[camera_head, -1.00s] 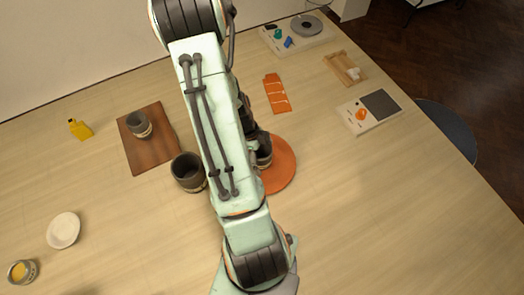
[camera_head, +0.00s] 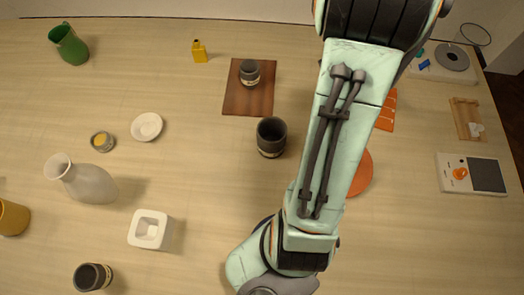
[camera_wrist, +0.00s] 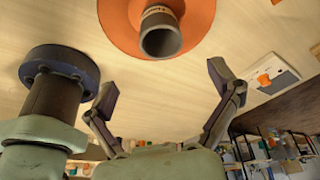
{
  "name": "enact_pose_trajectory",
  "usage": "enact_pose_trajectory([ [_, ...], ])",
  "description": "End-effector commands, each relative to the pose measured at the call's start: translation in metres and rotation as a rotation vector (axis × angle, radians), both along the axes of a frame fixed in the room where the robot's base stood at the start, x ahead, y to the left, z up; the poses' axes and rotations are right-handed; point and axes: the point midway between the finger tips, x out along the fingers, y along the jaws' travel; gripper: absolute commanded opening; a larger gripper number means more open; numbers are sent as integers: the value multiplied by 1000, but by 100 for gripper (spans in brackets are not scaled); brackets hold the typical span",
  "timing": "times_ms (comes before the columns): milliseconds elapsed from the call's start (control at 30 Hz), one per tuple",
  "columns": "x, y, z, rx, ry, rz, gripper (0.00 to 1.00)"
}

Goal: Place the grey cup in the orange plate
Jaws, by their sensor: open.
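The orange plate (camera_head: 361,174) lies on the table, partly hidden behind my arm in the head view. In the wrist view the plate (camera_wrist: 118,25) is at the top, and a grey cup (camera_wrist: 160,36) stands on it, its dark mouth toward the camera. My gripper (camera_wrist: 163,88) is open and empty, its two fingers apart, with clear space between them and the cup. My arm hides that cup and the gripper in the head view. Other grey cups are a cup on the brown board (camera_head: 250,70), one on bare table (camera_head: 271,138) and one at front left (camera_head: 92,277).
A white scale (camera_head: 470,174) is at right. The table between the plate and scale is clear.

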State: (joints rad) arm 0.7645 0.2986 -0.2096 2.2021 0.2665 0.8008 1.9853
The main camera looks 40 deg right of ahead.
Motion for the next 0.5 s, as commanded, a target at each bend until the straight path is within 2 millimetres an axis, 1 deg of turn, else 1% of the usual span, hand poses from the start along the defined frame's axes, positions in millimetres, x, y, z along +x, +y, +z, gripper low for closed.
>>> enact_pose_trajectory([
  [67, 9, 8, 5, 22, -19, 91, 90],
  [167, 35, 37, 21, 97, -76, 413, 90],
  [233, 55, 72, 37, 173, -126, 778, 90],
  [267, 62, 90, 44, 208, -146, 961, 90],
  [300, 69, 115, 54, 254, -168, 1217, 90],
  [333, 71, 134, 60, 286, -180, 1410, 90],
  [367, 72, 152, 66, 315, -189, 1603, 90],
  [400, 70, 174, 73, 351, -194, 1855, 90],
  [467, 63, 204, 82, 397, -191, 2207, 90],
  [500, 57, 220, 86, 420, -181, 2420, 90],
])
